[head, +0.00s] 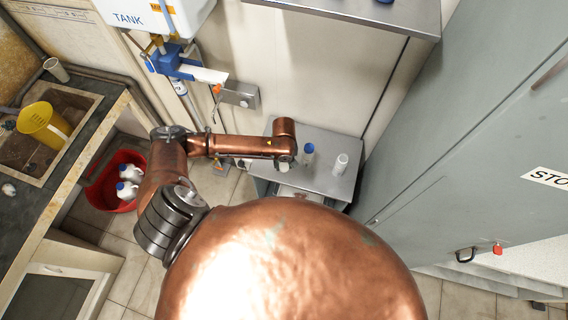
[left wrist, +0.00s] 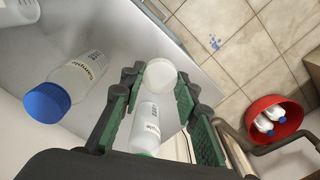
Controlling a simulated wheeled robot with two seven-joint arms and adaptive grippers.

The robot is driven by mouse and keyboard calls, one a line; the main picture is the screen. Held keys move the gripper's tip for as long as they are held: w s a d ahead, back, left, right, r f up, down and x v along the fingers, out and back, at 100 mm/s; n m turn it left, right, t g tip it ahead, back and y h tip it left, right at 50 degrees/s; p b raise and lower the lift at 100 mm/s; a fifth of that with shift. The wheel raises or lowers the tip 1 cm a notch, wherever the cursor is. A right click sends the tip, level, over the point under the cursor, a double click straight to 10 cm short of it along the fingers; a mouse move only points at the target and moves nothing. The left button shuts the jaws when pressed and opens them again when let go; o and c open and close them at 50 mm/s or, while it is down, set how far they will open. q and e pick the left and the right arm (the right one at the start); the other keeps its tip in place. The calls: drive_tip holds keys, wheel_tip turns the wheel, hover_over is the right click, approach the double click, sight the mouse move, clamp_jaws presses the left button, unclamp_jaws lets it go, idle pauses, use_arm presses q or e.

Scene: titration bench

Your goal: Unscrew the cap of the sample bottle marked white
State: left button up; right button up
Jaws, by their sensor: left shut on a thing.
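My left gripper (left wrist: 160,80) is shut on a white round cap (left wrist: 161,74), held between its green pads in the left wrist view. A labelled white bottle (left wrist: 145,122) shows between the fingers, below the cap in the picture; I cannot tell whether they touch. A bottle with a blue cap (left wrist: 48,102) stands to the left. In the head view, my left gripper (head: 285,161) is over the grey bench top, left of the blue-capped bottle (head: 308,153). A white bottle (head: 341,164) stands further right; whether it has a cap is unclear. My right gripper is not in view.
The bottles stand on a small grey metal bench (head: 325,138) against the wall. A red bucket (head: 104,190) with white bottles is on the floor at left. Grey cabinets (head: 465,120) stand close at right. A tank (head: 150,15) hangs above.

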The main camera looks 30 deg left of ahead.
sight(284, 176)
use_arm(q)
drive_tip(key=shift+f+b, duration=1.4)
drive_tip(key=shift+b, duration=0.15)
drive_tip(key=shift+f+b, duration=0.95)
drive_tip(key=shift+b, duration=0.15)
drive_tip(key=shift+f, duration=1.9)
drive_tip(key=o, duration=1.3)
